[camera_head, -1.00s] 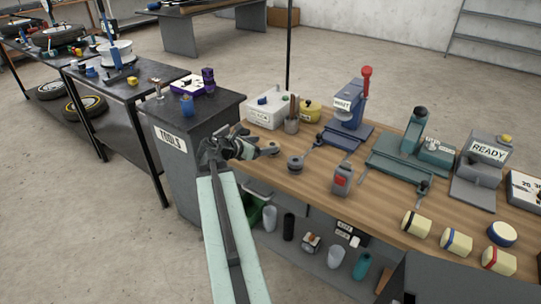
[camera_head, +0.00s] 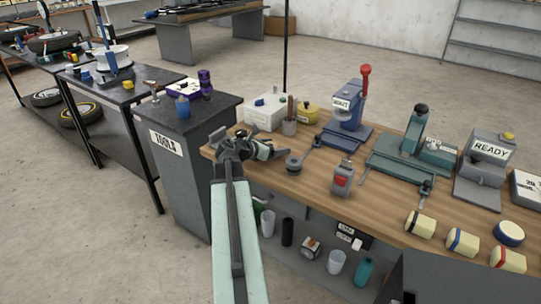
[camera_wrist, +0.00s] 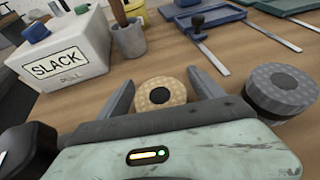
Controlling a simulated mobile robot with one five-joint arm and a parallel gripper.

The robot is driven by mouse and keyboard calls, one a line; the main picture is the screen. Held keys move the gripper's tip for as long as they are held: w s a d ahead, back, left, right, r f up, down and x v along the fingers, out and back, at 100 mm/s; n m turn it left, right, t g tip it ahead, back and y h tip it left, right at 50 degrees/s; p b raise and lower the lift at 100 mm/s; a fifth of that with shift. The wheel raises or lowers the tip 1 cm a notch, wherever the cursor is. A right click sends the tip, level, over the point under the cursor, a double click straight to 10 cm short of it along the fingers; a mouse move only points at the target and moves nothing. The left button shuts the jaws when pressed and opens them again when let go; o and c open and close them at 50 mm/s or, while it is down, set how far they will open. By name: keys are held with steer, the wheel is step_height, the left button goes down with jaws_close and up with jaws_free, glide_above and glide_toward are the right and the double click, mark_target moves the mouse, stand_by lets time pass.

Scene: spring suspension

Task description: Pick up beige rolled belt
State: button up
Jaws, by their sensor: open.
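The beige rolled belt (camera_wrist: 161,93) stands on the wooden bench in the wrist view, a speckled round roll with a dark centre. My gripper (camera_wrist: 161,79) is open, with one finger on each side of the roll. Whether the fingers touch it I cannot tell. The roll's lower near part is hidden by my gripper body. In the head view my gripper (camera_head: 252,147) is at the left end of the bench and largely hides the belt.
A grey roll (camera_wrist: 283,90) sits close to the right of my gripper, also in the head view (camera_head: 294,163). A white SLACK box (camera_wrist: 62,60) and a grey cup (camera_wrist: 129,40) stand behind.

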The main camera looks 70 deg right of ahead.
steer(key=shift+c, duration=0.3)
steer(key=c, duration=1.4)
steer(key=shift+c, duration=0.2)
steer(key=shift+r, duration=0.15)
